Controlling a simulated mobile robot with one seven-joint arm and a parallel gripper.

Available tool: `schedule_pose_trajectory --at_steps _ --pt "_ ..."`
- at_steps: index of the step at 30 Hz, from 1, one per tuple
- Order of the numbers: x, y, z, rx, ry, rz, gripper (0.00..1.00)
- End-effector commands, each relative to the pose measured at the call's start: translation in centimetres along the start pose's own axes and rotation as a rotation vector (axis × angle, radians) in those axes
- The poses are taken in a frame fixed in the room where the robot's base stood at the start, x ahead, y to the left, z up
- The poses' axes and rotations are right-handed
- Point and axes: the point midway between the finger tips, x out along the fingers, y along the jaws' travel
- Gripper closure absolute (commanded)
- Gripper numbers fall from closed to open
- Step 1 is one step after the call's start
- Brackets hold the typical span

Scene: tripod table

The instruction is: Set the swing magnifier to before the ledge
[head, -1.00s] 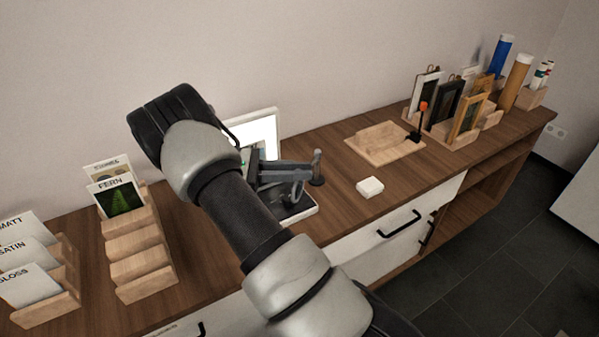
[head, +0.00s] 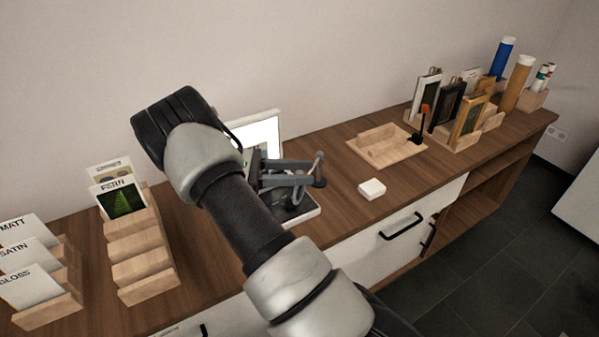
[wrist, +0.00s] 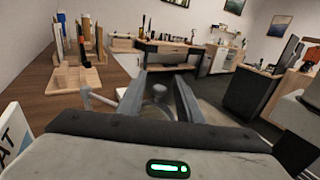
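The swing magnifier (head: 319,167) shows as a thin grey ring with a dark round knob (head: 320,182), beside the white-framed panel (head: 262,132) on the counter. My gripper (head: 312,172) reaches right from behind my arm, its grey fingers up to the magnifier. In the wrist view my gripper (wrist: 160,80) has its fingers apart. The grey knob (wrist: 160,91) is between them, with visible space on both sides. A pale post and bar (wrist: 88,98) stand left of the fingers. My arm hides part of the panel and its base. I cannot make out which edge is the ledge.
A small white block (head: 371,189) lies right of the panel's base (head: 300,212). A wooden tray (head: 365,149) is farther right, before racks of framed samples (head: 463,112). Stepped card racks (head: 140,250) stand left. Counter between block and tray is clear.

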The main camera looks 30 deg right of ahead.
Motion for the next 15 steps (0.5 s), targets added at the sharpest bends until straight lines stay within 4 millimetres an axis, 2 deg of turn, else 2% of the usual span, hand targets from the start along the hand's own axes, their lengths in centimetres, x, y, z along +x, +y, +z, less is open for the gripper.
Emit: schedule_pose_trajectory --at_steps 5,15 --pt "0.0 0.0 2.4 0.003 0.002 0.001 0.67" --pt "0.0 0.0 8.5 0.002 0.001 0.0 0.67"
